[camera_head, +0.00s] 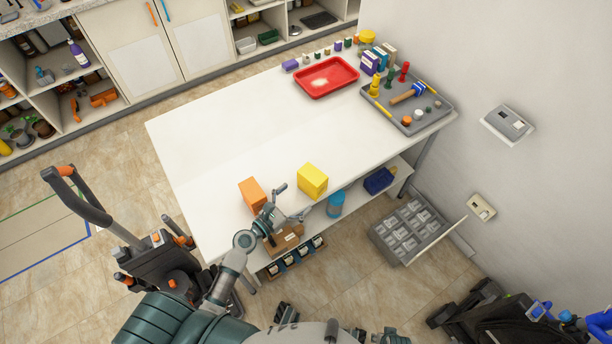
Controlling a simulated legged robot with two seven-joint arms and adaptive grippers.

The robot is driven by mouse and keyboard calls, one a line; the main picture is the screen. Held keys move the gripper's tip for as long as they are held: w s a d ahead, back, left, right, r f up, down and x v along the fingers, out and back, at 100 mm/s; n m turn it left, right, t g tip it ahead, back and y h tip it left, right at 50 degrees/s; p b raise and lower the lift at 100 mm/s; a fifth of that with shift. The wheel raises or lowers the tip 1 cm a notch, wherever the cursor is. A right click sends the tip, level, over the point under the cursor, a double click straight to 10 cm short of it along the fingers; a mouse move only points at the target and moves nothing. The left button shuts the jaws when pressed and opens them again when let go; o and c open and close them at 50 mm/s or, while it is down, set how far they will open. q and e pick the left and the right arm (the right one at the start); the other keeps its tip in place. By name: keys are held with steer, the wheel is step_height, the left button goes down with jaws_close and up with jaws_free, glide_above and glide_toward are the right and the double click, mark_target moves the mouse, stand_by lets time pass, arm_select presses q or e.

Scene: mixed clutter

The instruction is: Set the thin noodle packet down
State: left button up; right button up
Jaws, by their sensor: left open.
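An orange packet (252,194) stands upright near the front edge of the white table (215,150). A yellow box-shaped packet (312,181) stands to its right, a little apart. I cannot read either label, so I cannot tell which is the thin noodle packet. My left gripper (290,203) is at the table's front edge, between the two packets, with its fingers spread and nothing seen between them. The arm hides part of the table edge by the orange packet.
A red tray (326,91) and a grey tray (436,112) with several tools and pieces stand at the back right. The middle and left of the table are clear. A shelf below holds a cardboard box (284,240) and a blue container (335,204).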

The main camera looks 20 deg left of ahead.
mark_target(306, 183)
arm_select(q)
steer(key=shift+w+a+r+n+t, duration=0.15)
steer(key=shift+w+r+n, duration=0.1)
steer(key=shift+w+n, duration=0.2)
steer(key=shift+w+a+r+n+t, duration=0.15)
steer(key=shift+w+r+n, duration=0.1)
steer(key=shift+w+n, duration=0.15)
steer(key=x, duration=0.6)
steer(key=shift+s+r, duration=0.1)
steer(key=shift+r, duration=0.05)
steer(key=shift+w+d, duration=0.2)
steer(key=shift+w, duration=0.1)
steer(key=c, duration=1)
arm_select(e)
steer(key=shift+w+f, duration=0.15)
steer(key=shift+f, duration=0.3)
arm_select(q)
steer(key=shift+o, duration=0.2)
